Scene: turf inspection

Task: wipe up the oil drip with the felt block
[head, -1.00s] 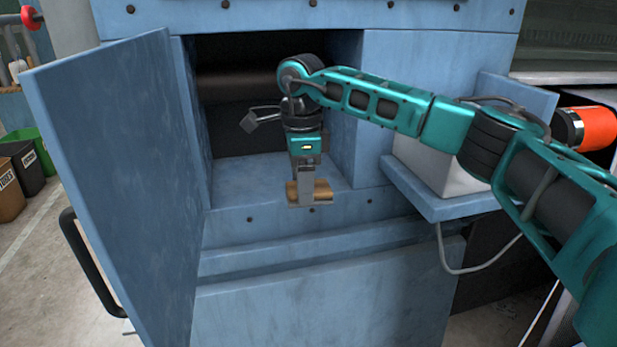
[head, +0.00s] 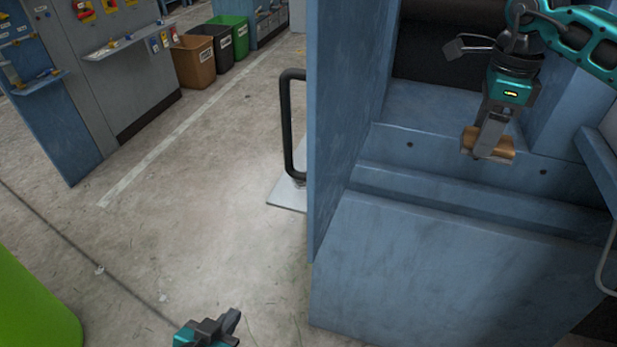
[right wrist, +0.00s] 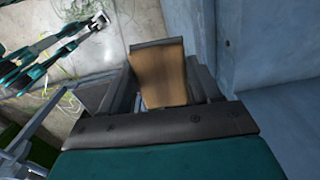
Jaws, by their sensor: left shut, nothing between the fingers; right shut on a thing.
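The tan felt block (head: 506,147) is held in my right gripper (head: 488,150), in front of the open blue cabinet. The right wrist view also shows the block (right wrist: 160,76) between the dark fingers. In the head view it hangs over the front ledge of the cabinet opening; I cannot tell whether it touches. My left gripper (head: 217,328) is shut and empty at the bottom edge of the head view, low over the floor. I cannot make out the oil drip in either view.
A dark roller (head: 450,10) lies inside. A blue shelf (head: 598,165) juts out at right. Bins (head: 195,60) stand far back. The floor left of the door is largely clear.

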